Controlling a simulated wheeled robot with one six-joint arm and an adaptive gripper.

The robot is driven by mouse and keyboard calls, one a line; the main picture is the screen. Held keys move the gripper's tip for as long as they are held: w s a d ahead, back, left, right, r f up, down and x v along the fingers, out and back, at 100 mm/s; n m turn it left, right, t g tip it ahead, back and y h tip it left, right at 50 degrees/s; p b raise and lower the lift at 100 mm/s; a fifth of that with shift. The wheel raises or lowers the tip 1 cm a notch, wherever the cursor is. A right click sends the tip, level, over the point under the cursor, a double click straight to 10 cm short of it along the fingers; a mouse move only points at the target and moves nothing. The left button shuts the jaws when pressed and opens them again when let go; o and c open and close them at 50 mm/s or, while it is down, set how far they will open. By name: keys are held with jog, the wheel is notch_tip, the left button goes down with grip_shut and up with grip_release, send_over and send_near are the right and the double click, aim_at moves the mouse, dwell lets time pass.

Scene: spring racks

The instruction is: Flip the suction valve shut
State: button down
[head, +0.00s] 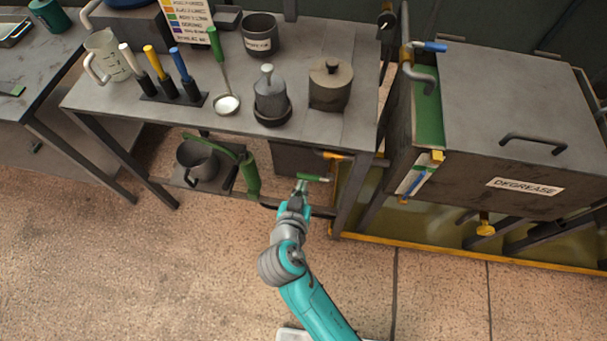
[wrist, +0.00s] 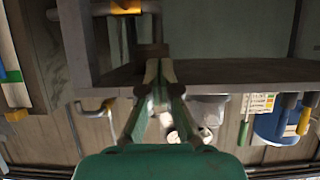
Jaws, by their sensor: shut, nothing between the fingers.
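No handle carries a readable suction label, so I cannot tell for sure which one is the suction valve. A small yellow-orange lever (head: 335,155) sits on pipework under the middle table's right end; an orange lever on a pipe also shows at the top of the wrist view (wrist: 127,8). My gripper (head: 301,182) is shut and empty, low in front of the table's lower frame. In the wrist view its fingertips (wrist: 158,72) meet in front of a grey frame; contact is unclear.
A green hand pump (head: 249,172) and a grey pot (head: 196,162) stand left of my gripper. The middle table (head: 330,122) overhangs above. The degrease tank (head: 510,120), with a blue lever (head: 434,46) and yellow handles, is at right. The floor in front is clear.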

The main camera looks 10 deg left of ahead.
send_over(307, 176)
jog(key=f, duration=0.4)
jog(key=shift+s+d+f, duration=0.1)
jog(key=shift+s+d, duration=0.05)
jog(key=shift+s, duration=0.1)
jog(key=shift+s+f, duration=0.2)
jog(key=shift+f, duration=0.8)
jog(key=shift+s+f, duration=0.2)
jog(key=shift+f, duration=0.8)
